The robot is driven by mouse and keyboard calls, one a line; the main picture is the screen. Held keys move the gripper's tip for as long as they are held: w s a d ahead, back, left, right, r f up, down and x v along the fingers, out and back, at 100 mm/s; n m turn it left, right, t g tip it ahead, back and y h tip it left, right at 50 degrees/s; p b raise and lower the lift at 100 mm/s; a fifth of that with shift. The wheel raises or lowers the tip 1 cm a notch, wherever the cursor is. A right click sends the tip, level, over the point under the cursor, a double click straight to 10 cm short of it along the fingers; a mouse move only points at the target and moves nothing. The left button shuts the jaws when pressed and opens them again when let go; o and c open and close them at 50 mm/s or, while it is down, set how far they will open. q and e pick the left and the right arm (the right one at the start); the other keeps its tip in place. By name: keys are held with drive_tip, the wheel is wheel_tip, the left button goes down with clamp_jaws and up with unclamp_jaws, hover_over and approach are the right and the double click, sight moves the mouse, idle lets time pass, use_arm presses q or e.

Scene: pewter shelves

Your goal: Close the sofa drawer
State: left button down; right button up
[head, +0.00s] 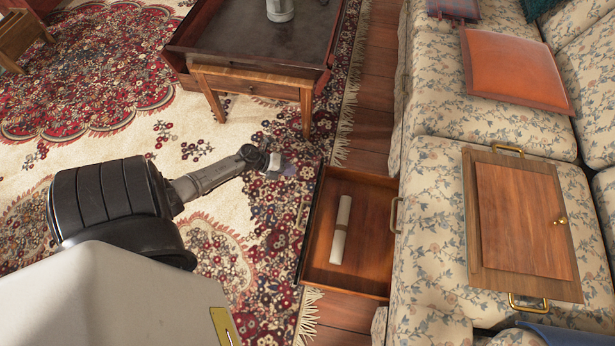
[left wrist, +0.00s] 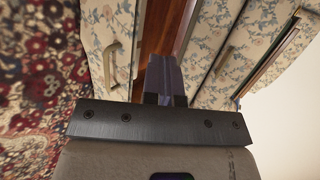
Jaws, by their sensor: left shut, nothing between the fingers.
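The sofa drawer (head: 372,215) stands pulled out from the floral sofa (head: 445,190), low over the floor. A pale rolled paper (head: 341,230) lies inside it. My left gripper (head: 280,165) is shut and empty, just left of the drawer's far front corner in the head view; whether it touches the drawer is not clear. My right gripper is not in view.
A wooden table (head: 255,50) stands at the upper middle, close to my left arm. A wooden board (head: 490,215) with brass handles and an orange cushion (head: 512,70) lie on the sofa. Patterned rug (head: 110,85) lies open to the left.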

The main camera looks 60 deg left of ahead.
use_arm(q)
drive_tip(key=s+a+f+m+g+h+b, duration=0.1)
drive_tip(key=s+a+f+g+b, duration=0.1)
drive_tip(key=s+f, duration=0.25)
drive_tip(key=w+d+r+b+x, duration=0.1)
drive_tip(key=r+b+x, duration=0.1)
drive_tip(key=b+x, duration=0.5)
drive_tip(key=w+d+f, duration=0.3)
drive_tip(key=w+f, duration=0.1)
drive_tip(key=shift+g, duration=0.3)
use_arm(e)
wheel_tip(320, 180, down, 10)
use_arm(q)
drive_tip(key=shift+d+f, duration=0.1)
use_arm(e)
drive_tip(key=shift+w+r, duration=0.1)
